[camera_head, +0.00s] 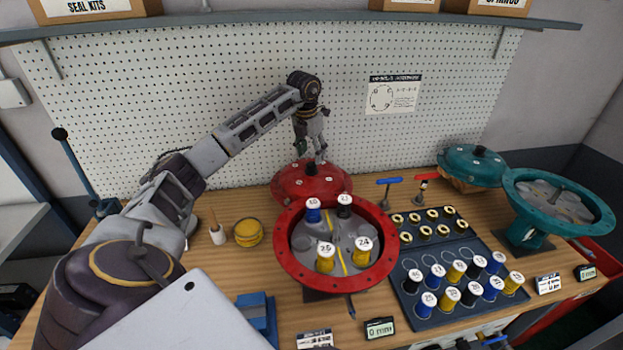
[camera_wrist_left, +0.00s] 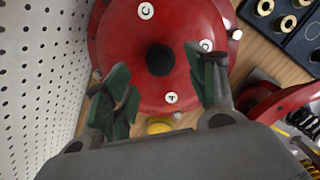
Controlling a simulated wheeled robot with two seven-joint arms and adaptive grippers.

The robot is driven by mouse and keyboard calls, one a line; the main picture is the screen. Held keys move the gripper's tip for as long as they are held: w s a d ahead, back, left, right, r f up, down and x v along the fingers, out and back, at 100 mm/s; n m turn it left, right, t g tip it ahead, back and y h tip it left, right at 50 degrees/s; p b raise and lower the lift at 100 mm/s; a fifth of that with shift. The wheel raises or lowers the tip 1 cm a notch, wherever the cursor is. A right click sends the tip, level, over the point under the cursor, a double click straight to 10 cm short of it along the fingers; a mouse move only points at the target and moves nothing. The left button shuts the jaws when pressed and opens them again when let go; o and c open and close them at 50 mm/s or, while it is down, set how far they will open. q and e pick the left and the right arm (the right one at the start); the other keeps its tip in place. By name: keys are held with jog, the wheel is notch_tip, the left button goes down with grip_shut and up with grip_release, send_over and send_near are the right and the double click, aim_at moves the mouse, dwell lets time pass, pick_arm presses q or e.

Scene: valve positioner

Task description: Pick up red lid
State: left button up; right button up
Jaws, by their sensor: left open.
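The red lid (camera_head: 300,183) lies on the wooden bench behind the red valve housing, close to the pegboard. It is domed, with a dark knob on top and white lettered discs. My left gripper (camera_head: 318,157) hangs pointing down just above the lid. In the left wrist view the red lid (camera_wrist_left: 185,50) fills the middle, with its dark knob (camera_wrist_left: 160,59) between and beyond the two green fingertips of my left gripper (camera_wrist_left: 158,85). The fingers are apart and hold nothing. I cannot tell the exact height above the knob. My right gripper does not show clearly.
The open red housing (camera_head: 290,268) holds several numbered spools. A dark tray (camera_head: 408,305) holds more spools to its right. A teal lid (camera_head: 470,165) and a teal housing (camera_head: 560,200) stand at the right. A yellow roll (camera_head: 248,233) and white cup (camera_head: 217,235) stand left.

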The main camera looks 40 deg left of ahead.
aim_at(311, 164)
pick_arm(q)
jog(key=shift+f, duration=0.35)
jog(key=shift+f, duration=0.15)
jog(key=shift+w+a+f, duration=0.1)
jog(key=shift+w+f, duration=0.05)
jog(key=shift+f, duration=1.65)
jog(key=shift+w+f+p, duration=0.1)
jog(key=shift+f+p, duration=0.2)
jog(key=shift+f, duration=0.3)
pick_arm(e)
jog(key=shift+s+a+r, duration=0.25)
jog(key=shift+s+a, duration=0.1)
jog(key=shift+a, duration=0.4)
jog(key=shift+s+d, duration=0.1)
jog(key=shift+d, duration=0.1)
